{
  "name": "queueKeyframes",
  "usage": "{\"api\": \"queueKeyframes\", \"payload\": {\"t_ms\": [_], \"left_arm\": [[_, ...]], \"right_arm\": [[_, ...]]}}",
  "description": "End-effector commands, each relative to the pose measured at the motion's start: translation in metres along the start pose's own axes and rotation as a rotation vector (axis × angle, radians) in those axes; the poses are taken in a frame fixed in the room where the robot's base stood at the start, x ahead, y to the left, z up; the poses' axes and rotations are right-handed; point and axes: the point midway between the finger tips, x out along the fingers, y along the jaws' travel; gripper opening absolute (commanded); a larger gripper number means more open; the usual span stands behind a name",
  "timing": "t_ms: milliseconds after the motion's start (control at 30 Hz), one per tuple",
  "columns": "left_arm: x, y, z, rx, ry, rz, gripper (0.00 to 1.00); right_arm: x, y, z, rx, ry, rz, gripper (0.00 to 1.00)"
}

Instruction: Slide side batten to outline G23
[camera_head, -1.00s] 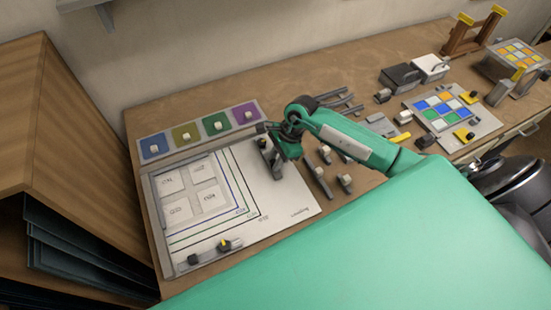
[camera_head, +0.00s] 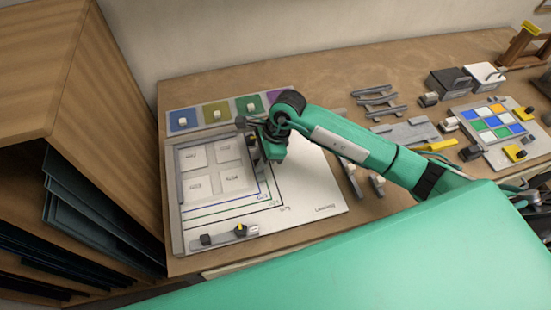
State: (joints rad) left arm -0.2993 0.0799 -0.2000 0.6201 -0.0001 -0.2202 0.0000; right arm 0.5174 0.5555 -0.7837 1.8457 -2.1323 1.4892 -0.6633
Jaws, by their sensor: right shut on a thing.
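The white layout board (camera_head: 310,180) carries nested blue, green and black corner outlines around several square white tiles. Their labels are too small to read surely, so I cannot tell which is G23. My right gripper (camera_head: 262,146) reaches over the board from the right and is shut on the side batten (camera_head: 254,162), a dark grey bar upright in the picture. The batten lies just right of the tiles, near the blue outline's right side; the gripper hides part of it. My left gripper is not in view.
Coloured squares with pale knobs, such as the blue one (camera_head: 183,120), line the board's back edge. Loose grey pieces (camera_head: 376,98) and a colour-grid panel (camera_head: 494,124) lie to the right. A wooden rack (camera_head: 60,90) stands close at left.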

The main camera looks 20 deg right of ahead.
Motion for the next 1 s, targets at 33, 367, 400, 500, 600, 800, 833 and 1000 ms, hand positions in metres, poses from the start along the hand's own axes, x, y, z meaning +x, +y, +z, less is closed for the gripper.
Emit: {"api": "queueKeyframes", "payload": {"t_ms": [33, 367, 400, 500, 600, 800, 833, 1000], "left_arm": [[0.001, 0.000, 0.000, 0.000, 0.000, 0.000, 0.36], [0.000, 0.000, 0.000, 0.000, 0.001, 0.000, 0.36], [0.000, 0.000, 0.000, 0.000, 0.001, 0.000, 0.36], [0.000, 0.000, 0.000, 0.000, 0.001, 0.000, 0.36], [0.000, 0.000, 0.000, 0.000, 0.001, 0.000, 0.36], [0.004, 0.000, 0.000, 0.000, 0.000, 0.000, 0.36], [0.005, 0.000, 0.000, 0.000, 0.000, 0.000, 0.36], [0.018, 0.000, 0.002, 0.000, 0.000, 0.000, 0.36]], "right_arm": [[0.001, 0.000, 0.001, 0.000, 0.002, -0.001, 0.00], [0.000, 0.000, 0.001, 0.001, 0.003, -0.001, 0.32], [0.000, 0.000, 0.001, 0.001, 0.003, -0.001, 0.40], [0.000, 0.000, 0.001, 0.001, 0.003, 0.000, 0.42], [0.000, 0.000, 0.001, 0.001, 0.002, 0.000, 0.42], [-0.005, -0.001, 0.000, 0.001, 0.002, -0.002, 0.42], [-0.009, -0.001, 0.000, 0.001, 0.002, -0.003, 0.42], [-0.039, -0.002, -0.001, -0.002, 0.003, -0.006, 0.42]]}}
